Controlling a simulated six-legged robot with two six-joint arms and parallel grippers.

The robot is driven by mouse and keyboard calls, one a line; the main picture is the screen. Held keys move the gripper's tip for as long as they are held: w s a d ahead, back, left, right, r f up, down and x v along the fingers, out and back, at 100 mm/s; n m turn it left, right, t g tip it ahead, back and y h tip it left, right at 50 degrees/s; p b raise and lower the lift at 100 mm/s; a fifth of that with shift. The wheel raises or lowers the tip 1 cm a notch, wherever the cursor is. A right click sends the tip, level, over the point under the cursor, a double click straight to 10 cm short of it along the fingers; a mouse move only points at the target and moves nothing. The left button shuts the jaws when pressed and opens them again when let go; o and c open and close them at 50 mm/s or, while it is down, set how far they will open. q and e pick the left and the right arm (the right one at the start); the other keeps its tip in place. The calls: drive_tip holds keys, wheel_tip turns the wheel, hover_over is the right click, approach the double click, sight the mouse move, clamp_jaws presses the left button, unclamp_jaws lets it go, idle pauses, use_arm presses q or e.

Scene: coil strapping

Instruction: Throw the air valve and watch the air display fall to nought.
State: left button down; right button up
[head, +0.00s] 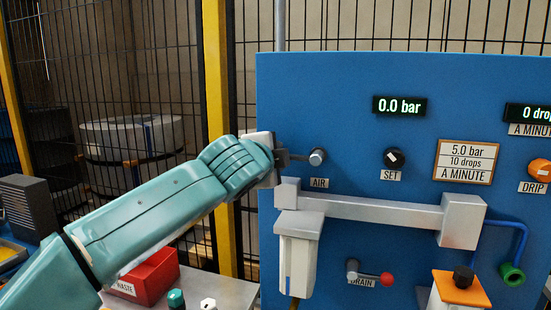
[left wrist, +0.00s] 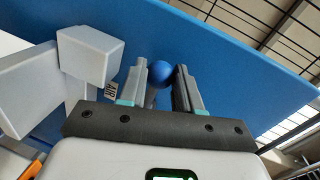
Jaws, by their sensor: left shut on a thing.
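The air valve (head: 318,157) sits on the blue panel above the AIR label, its lever pointing left. My left gripper (head: 286,157) reaches in from the left and is shut on the end of that lever, hiding it in the head view. In the left wrist view a blue ball knob (left wrist: 160,72) sits between the fingers of my left gripper (left wrist: 161,85). The air display (head: 400,106) reads 0.0 bar. My right gripper is in neither view.
A grey horizontal pipe block (head: 380,208) juts from the panel (head: 340,85) just below the valve. The SET knob (head: 395,158), a sign (head: 466,161) and a red-tipped DRAIN lever (head: 370,275) are further right. A red WASTE bin (head: 150,277) stands lower left.

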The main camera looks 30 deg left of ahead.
use_arm(q)
drive_tip(key=shift+f, duration=0.15)
idle(0.3)
drive_tip(key=c, duration=0.8)
unclamp_jaws()
drive_tip(key=b+v, duration=0.2)
drive_tip(key=v, duration=1.4)
drive_tip(key=shift+s+b, duration=0.15)
drive_tip(key=shift+b, duration=0.15)
